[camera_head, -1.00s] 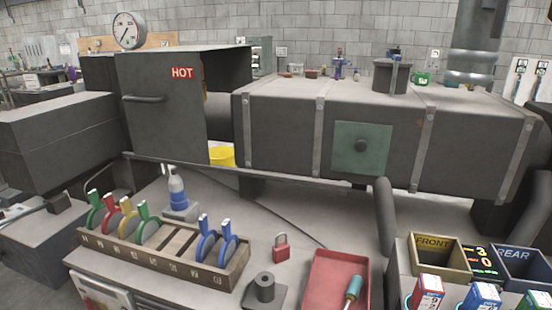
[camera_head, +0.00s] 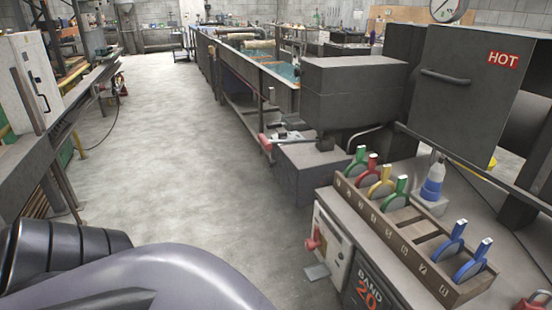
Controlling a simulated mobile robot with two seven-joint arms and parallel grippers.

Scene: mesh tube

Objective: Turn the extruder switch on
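No part in view is clearly labelled as the extruder switch. A white panel (camera_head: 332,252) on the near side of the bench carries a red handle-like part (camera_head: 313,241); I cannot tell whether this is the switch or how it is set. The dark machine with a HOT label (camera_head: 466,85) stands at the upper right. A grey link of my own arm fills the bottom left. Neither gripper shows.
A wooden rack (camera_head: 410,243) with several coloured handled discs sits on the bench. A blue and white bottle (camera_head: 432,185) stands behind it. A dark BAND 20 panel (camera_head: 371,290) faces the aisle. Open concrete floor (camera_head: 185,165) lies left of the bench.

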